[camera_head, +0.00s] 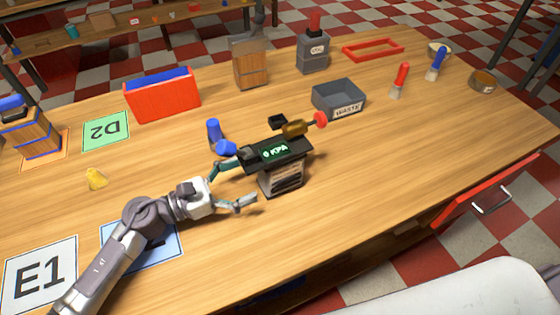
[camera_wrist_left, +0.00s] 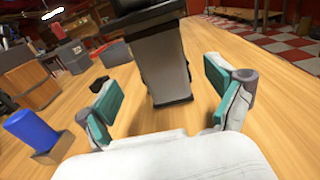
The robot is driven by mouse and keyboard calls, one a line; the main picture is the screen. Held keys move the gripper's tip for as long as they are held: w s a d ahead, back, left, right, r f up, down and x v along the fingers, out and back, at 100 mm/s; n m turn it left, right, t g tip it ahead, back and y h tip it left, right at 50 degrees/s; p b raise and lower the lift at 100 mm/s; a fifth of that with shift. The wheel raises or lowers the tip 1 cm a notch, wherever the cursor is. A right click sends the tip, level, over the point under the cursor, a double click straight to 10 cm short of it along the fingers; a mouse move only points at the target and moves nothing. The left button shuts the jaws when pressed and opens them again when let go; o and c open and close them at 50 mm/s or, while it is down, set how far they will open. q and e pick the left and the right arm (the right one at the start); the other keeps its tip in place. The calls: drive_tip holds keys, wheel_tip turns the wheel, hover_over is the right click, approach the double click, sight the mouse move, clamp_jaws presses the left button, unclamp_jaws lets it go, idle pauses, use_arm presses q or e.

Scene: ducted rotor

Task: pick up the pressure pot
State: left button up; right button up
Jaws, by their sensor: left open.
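A device with a green display reading "0 KPA" (camera_head: 275,151) stands on the table; I take it for the pressure pot. It has a dark top over a grey block-like body, with a brass part and a red knob at its upper right. My left gripper (camera_head: 247,178) is open, just left of the device, its fingers pointing at it. In the left wrist view the grey body (camera_wrist_left: 161,65) stands upright ahead, between the spread fingers, with no clear contact. Its top is cut off there. My right gripper is not in view.
A grey waste bin (camera_head: 338,99) is behind the device. A red bin (camera_head: 162,97) stands at back left. The table front right is clear.

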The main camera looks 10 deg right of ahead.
sight(279, 165)
use_arm(q)
drive_tip(key=x, duration=0.3)
drive_tip(key=shift+w+d, duration=0.1)
drive_tip(key=shift+d, duration=0.25)
drive_tip(key=p+x, duration=0.2)
drive_tip(key=x, duration=0.2)
drive_tip(key=shift+d, duration=0.4)
drive_tip(key=shift+d+f, duration=0.15)
drive_tip(key=shift+d, duration=0.15)
drive_tip(key=shift+w, duration=0.1)
drive_tip(key=c, duration=1.6)
